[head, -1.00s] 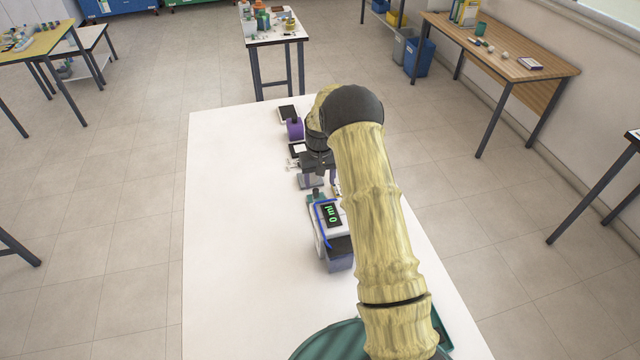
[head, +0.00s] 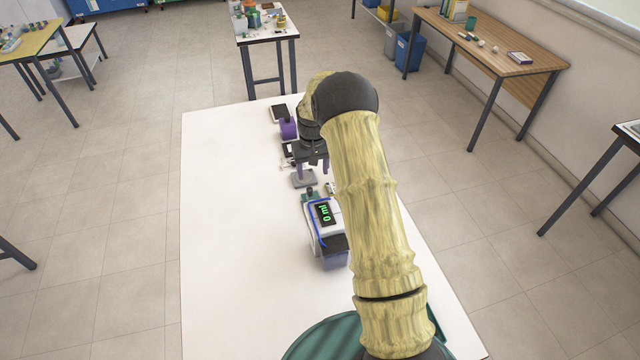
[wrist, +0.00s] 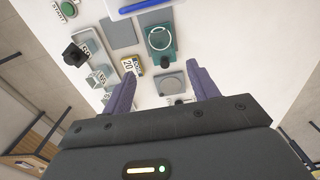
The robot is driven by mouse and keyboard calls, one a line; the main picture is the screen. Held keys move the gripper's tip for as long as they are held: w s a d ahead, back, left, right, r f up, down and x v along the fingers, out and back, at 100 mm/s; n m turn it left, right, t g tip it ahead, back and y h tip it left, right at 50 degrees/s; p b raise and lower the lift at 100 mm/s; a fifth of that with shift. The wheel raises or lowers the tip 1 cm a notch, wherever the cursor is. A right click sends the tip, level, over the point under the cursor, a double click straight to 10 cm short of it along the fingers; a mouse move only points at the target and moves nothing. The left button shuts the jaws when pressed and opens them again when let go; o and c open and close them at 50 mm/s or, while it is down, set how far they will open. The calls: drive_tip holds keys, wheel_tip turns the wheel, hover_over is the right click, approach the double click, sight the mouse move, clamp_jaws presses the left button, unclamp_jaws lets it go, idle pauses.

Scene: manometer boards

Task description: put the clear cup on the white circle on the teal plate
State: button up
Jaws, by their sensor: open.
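The teal plate (wrist: 161,45) shows in the wrist view, above the space between my fingers, with a pale ring on it. I cannot tell whether this ring is the painted white circle or a cup's rim. In the head view a bit of teal plate (head: 311,193) shows behind the display box. My gripper (wrist: 163,88) is open and empty, its two purple fingers spread above the table. In the head view my gripper (head: 312,168) hangs over a grey stand (head: 303,179). I cannot pick out the clear cup for sure; small clear containers (wrist: 102,75) stand left of my fingers.
A white box with a green display (head: 325,213) and blue tube stands nearer on the white table (head: 235,230). A purple item (head: 288,128) and a dark flat device (head: 280,112) lie beyond my gripper. A yellow "20" label (wrist: 131,65) lies near the left finger. The table's left side is clear.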

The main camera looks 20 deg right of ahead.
drive_tip(key=s+a+r+t, duration=0.1)
drive_tip(key=s+a+r, duration=0.1)
drive_tip(key=s+r, duration=1.1)
drive_tip(key=s, duration=0.8)
drive_tip(key=s+a+r+t, duration=0.1)
drive_tip(key=s, duration=0.8)
drive_tip(key=shift+s+a+r+t, duration=0.2)
drive_tip(key=shift+a+r+t, duration=0.05)
drive_tip(key=shift+a+t, duration=0.05)
